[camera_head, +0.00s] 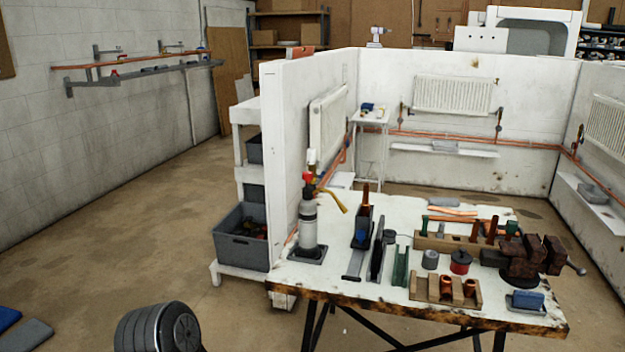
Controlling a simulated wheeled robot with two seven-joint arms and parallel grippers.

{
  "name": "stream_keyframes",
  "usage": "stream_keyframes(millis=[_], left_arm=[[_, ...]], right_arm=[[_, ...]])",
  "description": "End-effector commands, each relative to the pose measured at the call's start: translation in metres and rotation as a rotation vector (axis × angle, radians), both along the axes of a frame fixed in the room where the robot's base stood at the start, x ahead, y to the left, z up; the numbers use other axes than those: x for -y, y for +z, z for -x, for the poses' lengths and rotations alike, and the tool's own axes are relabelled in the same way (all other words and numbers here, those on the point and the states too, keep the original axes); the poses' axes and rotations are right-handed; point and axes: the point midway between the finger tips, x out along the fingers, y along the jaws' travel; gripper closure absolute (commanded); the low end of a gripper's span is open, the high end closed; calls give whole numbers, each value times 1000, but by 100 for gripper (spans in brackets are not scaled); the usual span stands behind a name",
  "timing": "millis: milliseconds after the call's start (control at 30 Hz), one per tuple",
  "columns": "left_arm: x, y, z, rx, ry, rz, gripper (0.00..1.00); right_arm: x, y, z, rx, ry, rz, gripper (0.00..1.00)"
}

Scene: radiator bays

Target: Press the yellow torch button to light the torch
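The torch (308,222) stands upright at the left end of the workbench, close to the white partition wall. It has a grey cylinder on a dark square base, a red part near the top and a brass nozzle (333,199) that points right and down. A small yellow spot shows by the head, but it is too small to tell clearly as the button. No flame shows at the nozzle.
The workbench (402,210) also holds a rack of tools (447,243), a wooden block with copper fittings (445,290), a rusty vise (535,256) and several upright holders right of the torch. A grey crate (241,252) sits left of the bench. Floor at the left is open.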

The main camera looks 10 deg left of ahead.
Motion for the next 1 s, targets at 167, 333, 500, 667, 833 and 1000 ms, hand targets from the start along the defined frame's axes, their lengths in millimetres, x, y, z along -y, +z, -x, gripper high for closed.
stream_keyframes(millis=[167,333,500,667,833,1000], left_arm=[[0,0,0,0,0,0,77],[0,0,0,0,0,0,91],[0,0,0,0,0,0,100],[0,0,0,0,0,0,100],[0,0,0,0,0,0,100],[0,0,0,0,0,0,100]], right_arm=[[0,0,0,0,0,0,60],[0,0,0,0,0,0,60],[0,0,0,0,0,0,60],[0,0,0,0,0,0,60],[0,0,0,0,0,0,60],[0,0,0,0,0,0,60]])
